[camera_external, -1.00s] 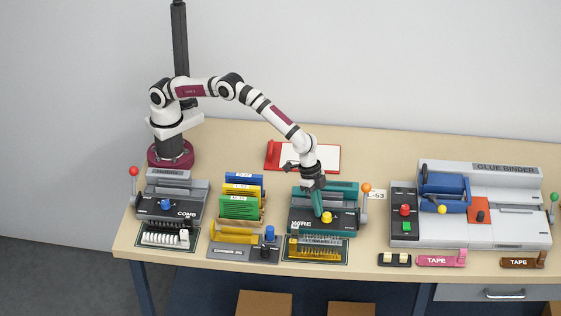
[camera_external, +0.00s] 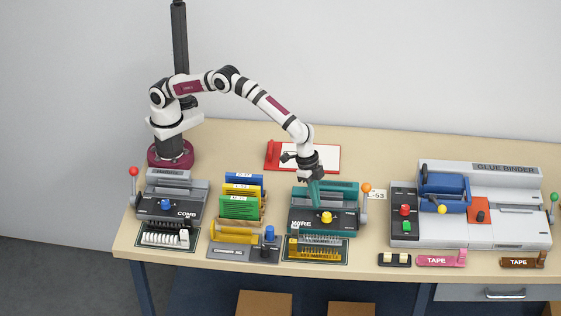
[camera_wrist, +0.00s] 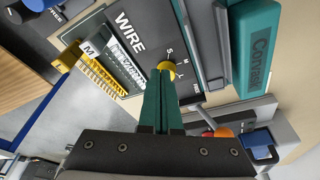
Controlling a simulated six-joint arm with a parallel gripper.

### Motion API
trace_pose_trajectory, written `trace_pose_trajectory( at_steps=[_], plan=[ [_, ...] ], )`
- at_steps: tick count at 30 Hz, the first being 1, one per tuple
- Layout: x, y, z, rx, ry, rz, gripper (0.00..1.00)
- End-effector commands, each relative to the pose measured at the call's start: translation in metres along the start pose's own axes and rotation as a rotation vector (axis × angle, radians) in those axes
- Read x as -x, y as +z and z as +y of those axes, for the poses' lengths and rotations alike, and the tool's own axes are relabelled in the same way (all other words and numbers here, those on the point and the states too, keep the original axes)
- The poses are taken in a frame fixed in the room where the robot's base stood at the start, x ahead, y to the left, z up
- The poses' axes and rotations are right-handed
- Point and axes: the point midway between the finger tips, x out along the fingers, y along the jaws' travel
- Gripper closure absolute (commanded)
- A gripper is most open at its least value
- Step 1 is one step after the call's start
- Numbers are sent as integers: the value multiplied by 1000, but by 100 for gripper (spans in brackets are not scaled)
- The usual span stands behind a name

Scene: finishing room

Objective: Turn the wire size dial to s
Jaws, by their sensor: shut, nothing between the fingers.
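My gripper (camera_external: 316,206), with long teal fingers, points down just behind and left of the dial. In the wrist view the fingers (camera_wrist: 162,84) are pressed together, empty, their tips overlapping the dial's lower edge; I cannot tell whether they touch it.
An orange-knobbed lever (camera_external: 366,188) stands at the machine's right side. The COMB machine (camera_external: 180,209) is at the left, with coloured racks (camera_external: 239,207) between. The glue binder (camera_external: 510,220) is at the right. A red clipboard (camera_external: 272,154) lies behind.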

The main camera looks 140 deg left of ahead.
Motion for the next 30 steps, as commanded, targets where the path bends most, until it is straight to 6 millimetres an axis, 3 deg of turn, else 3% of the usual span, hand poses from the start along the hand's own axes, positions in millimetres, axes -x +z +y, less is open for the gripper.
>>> trace_pose_trajectory(
  at_steps=[5, 13, 18, 30],
  plan=[
    [20, -5, 0, -1, -1, 1, 100],
    [22, -6, -1, -1, -1, -1, 100],
    [30, -9, -18, 0, -1, -1, 100],
    [-26, 6, -17, -1, -1, -3, 100]
  ],
)
